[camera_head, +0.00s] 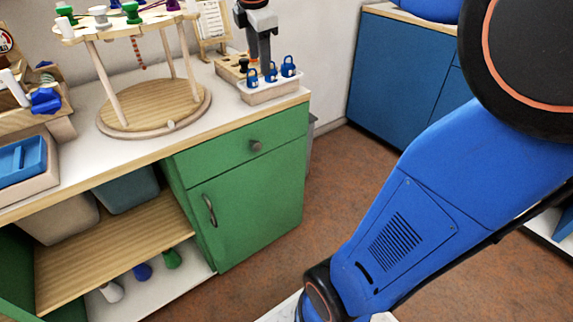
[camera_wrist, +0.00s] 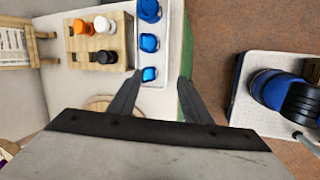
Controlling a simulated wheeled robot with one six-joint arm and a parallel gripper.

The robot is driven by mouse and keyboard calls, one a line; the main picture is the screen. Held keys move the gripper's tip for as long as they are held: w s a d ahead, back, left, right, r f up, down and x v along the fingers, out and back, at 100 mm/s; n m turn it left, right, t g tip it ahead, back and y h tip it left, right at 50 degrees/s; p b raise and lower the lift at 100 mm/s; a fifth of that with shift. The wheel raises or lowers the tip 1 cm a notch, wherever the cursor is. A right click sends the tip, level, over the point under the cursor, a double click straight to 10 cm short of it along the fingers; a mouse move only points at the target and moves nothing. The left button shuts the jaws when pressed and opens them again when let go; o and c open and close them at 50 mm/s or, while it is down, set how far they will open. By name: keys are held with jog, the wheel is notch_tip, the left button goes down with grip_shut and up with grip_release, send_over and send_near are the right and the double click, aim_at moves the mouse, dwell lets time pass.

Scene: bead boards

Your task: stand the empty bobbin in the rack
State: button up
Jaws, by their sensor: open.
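A round two-tier wooden stand (camera_head: 150,107) on the counter carries several green and white bobbins around its top, among them a white bobbin (camera_head: 99,16). The top is cut off by the frame, and I cannot tell which bobbin is empty. My gripper (camera_head: 259,66) points down at the counter's right end, right of the stand, by a small wooden block and a pale tray. In the wrist view its two fingers (camera_wrist: 160,80) are apart with nothing held between them. The wooden block (camera_wrist: 92,62) there holds orange, white and dark round pieces.
The pale tray (camera_head: 272,94) holds three blue loop-topped pieces near my gripper. Several loose bobbins, including a white one (camera_head: 111,291), lie on the green cabinet's bottom shelf. A wooden holder (camera_head: 215,25) stands at the wall. Bins and a blue box (camera_head: 22,158) are at left.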

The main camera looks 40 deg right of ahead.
jog(key=s+a+f+m+y, duration=0.1)
jog(key=s+a+f+m, duration=0.3)
jog(key=s+f+m, duration=0.4)
jog(key=s+a+f+m+t+y, duration=0.1)
jog(key=s+a+f+m, duration=0.3)
jog(key=s+f+m, duration=0.4)
jog(key=s+f, duration=0.3)
jog(key=s, duration=0.4)
jog(key=shift+s+a+m, duration=0.15)
jog(key=shift+s+m, duration=0.15)
jog(key=shift+s, duration=0.1)
